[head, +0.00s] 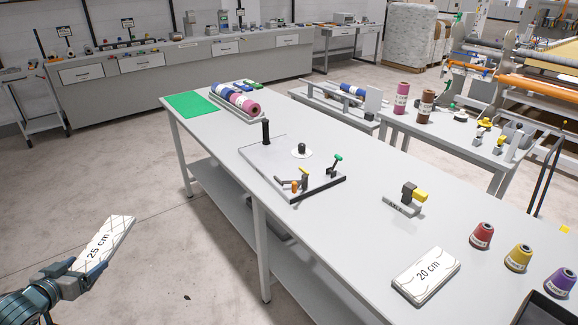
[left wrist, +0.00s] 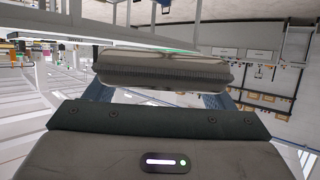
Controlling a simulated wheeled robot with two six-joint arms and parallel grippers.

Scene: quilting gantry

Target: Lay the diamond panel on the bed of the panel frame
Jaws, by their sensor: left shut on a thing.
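The diamond panel (head: 105,243), a white slab with crossing lines and the label "25 cm", is off the table at the lower left of the head view. My left gripper (head: 74,277) is shut on its near end, and the panel sticks out tilted over the floor. In the left wrist view the panel's edge (left wrist: 165,74) lies across the jaws. The panel frame (head: 272,165) appears to be the flat grey plate with a black post, clamps and dark edge on the table. My right gripper is not in view.
The long table (head: 365,195) also holds a "20 cm" panel (head: 427,275), a yellow-and-black clamp (head: 408,198), several thread cones (head: 481,235), a rack of rolls (head: 237,100) and a green mat (head: 192,105). Clear tabletop surrounds the frame. Open floor separates my left gripper from the table.

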